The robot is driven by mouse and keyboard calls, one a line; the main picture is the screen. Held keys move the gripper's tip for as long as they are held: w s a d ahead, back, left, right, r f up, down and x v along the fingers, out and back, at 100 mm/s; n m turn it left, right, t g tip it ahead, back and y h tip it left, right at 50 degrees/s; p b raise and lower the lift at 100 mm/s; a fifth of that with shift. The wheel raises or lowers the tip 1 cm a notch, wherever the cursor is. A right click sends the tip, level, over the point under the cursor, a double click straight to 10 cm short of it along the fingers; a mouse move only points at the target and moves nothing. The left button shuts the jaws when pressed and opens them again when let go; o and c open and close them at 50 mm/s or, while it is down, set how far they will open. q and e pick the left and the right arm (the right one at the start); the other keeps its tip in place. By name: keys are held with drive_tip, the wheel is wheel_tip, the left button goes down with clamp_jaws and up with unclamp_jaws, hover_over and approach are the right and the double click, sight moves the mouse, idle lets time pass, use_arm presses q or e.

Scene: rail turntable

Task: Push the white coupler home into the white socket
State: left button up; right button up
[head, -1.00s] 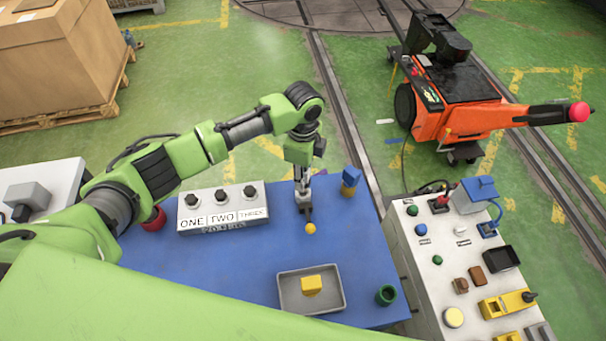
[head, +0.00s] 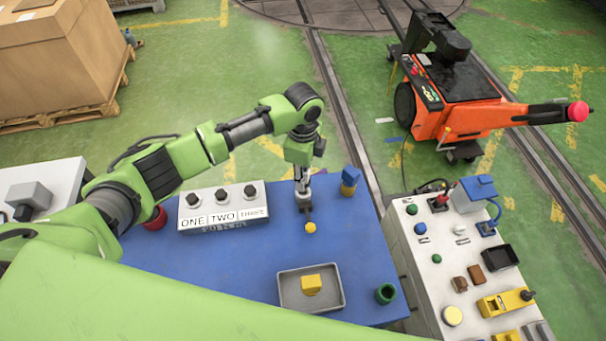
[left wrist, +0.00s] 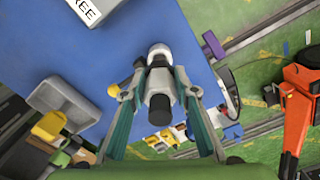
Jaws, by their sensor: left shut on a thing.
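My left gripper (head: 304,203) hangs over the blue table, pointing down, near a small yellow round thing (head: 310,227). In the left wrist view its two fingers (left wrist: 152,92) are shut on a white and black cylindrical thing (left wrist: 159,88), which looks like the white coupler. A white round end (left wrist: 159,52) shows just beyond it; I cannot tell whether that is part of the coupler or the socket. I cannot pick out the white socket for certain in either view. My right gripper is not in view.
The blue table (head: 225,265) carries a ONE-TWO-THREE button box (head: 222,218), a grey tray (head: 335,300) with a yellow block, a green cup (head: 385,293) and a blue-yellow piece (head: 349,182). A white console (head: 425,262) stands right. The table's middle is clear.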

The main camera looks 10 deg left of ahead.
use_arm(q)
drive_tip(key=shift+p, duration=0.65)
idle(0.5)
drive_tip(key=shift+s+f+b, duration=0.1)
drive_tip(key=shift+f+b, duration=1.2)
drive_tip(key=shift+f, duration=0.9)
drive_tip(key=o, duration=1.3)
drive_tip(key=shift+f, duration=0.1)
wheel_tip(320, 180, up, 12)
drive_tip(key=shift+r, duration=0.1)
